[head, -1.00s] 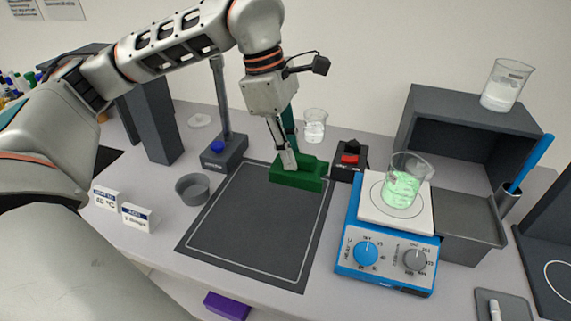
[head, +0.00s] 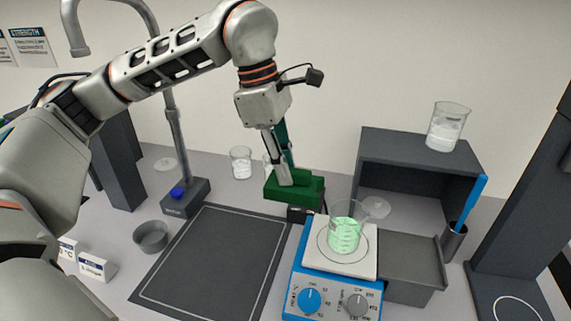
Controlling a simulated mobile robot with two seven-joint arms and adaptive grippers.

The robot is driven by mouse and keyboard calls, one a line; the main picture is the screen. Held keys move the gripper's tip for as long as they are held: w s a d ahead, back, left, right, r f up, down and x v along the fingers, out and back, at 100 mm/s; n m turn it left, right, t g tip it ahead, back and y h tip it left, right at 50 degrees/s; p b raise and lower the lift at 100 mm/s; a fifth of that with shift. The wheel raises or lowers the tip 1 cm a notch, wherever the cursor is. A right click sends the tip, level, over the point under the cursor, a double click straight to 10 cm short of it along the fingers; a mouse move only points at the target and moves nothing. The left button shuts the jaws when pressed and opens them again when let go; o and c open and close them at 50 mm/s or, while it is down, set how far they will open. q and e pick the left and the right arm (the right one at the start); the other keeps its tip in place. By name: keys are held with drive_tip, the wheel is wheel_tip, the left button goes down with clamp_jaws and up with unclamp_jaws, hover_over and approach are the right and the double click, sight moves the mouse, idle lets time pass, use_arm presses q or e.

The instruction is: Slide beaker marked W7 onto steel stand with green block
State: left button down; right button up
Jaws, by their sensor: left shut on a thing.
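My left gripper (head: 284,183) is shut on the green block (head: 308,190), a stepped piece with a wide base. The block hangs in front of a dark switch box (head: 298,214) and hides most of it; its height above the bench is hard to judge. A beaker of green liquid (head: 345,235) stands on the hotplate's white top. A beaker with white contents (head: 447,127) stands on the dark shelf unit, and another beaker (head: 241,163) stands at the back of the bench. I can read no W7 mark and cannot tell which stand is the steel one. My right gripper is not in view.
The blue hotplate (head: 295,284) stands right of a clear, outlined dark mat (head: 210,265). A rod stand (head: 187,204), a grey bowl (head: 151,236) and small signs stand left. The shelf unit (head: 410,140), a grey bin (head: 412,285) and a brush holder (head: 453,242) are right.

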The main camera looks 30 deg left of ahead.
sight(286, 189)
use_arm(q)
drive_tip(key=shift+f, duration=1.35)
drive_tip(key=shift+f+b, duration=0.3)
drive_tip(key=shift+f, duration=1.05)
drive_tip(key=shift+b+x, duration=2.25)
drive_tip(key=shift+x, duration=0.55)
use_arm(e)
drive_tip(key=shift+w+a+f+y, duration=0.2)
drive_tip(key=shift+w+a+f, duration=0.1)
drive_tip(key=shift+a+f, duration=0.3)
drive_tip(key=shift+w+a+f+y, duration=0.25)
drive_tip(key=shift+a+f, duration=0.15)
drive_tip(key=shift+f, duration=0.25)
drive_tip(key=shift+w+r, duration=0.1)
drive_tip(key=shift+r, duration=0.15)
use_arm(q)
drive_tip(key=shift+w+d, duration=0.2)
drive_tip(key=shift+d, duration=0.5)
drive_tip(key=shift+w+d, duration=0.15)
drive_tip(key=shift+d, duration=0.5)
drive_tip(key=shift+w+d, duration=0.1)
drive_tip(key=shift+d, duration=0.3)
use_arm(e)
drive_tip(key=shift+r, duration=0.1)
